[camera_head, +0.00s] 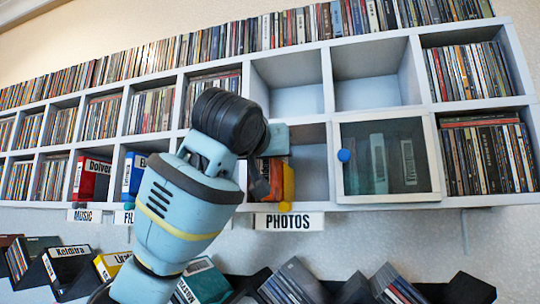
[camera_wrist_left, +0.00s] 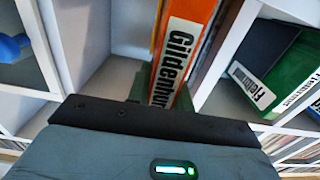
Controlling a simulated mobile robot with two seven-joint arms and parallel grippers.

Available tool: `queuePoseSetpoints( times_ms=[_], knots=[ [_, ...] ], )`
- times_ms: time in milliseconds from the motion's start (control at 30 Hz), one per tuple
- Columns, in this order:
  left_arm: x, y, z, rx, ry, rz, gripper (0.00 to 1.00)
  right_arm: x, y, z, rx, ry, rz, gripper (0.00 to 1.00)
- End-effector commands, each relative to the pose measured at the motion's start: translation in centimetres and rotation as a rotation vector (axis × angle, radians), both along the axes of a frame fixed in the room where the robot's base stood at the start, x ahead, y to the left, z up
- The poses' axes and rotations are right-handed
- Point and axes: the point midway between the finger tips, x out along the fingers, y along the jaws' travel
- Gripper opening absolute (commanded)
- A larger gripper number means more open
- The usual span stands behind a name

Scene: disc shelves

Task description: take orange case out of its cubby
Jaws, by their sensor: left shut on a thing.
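The orange case (camera_head: 277,178) stands in the cubby above the PHOTOS label (camera_head: 288,221) in the head view, partly hidden by my left arm. In the left wrist view, the orange case (camera_wrist_left: 190,35) shows its spine with a white label reading "Gildenhu...". My left gripper (camera_head: 262,180) is at the front of this cubby, shut on the orange case. In the left wrist view its dark fingers (camera_wrist_left: 163,88) lie on either side of the spine's near end. My right gripper is not in view.
A glass door (camera_head: 387,158) with a blue knob (camera_head: 344,155) closes the cubby to the right. A green case (camera_wrist_left: 290,75) lies tilted in a neighbouring compartment in the left wrist view. Two empty cubbies are above. Slanted racks of cases (camera_head: 295,284) stand below the shelf.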

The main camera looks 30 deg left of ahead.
Motion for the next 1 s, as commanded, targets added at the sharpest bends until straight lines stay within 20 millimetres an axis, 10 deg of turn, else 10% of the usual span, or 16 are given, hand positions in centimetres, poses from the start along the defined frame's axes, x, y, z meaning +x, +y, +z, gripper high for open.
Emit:
queuePoseSetpoints(
  times_ms=[1000],
  knots=[
    [-4.0, -0.9, 0.2, 0.0, -0.004, -0.001, 0.0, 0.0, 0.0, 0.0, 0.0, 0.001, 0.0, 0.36]
  ],
)
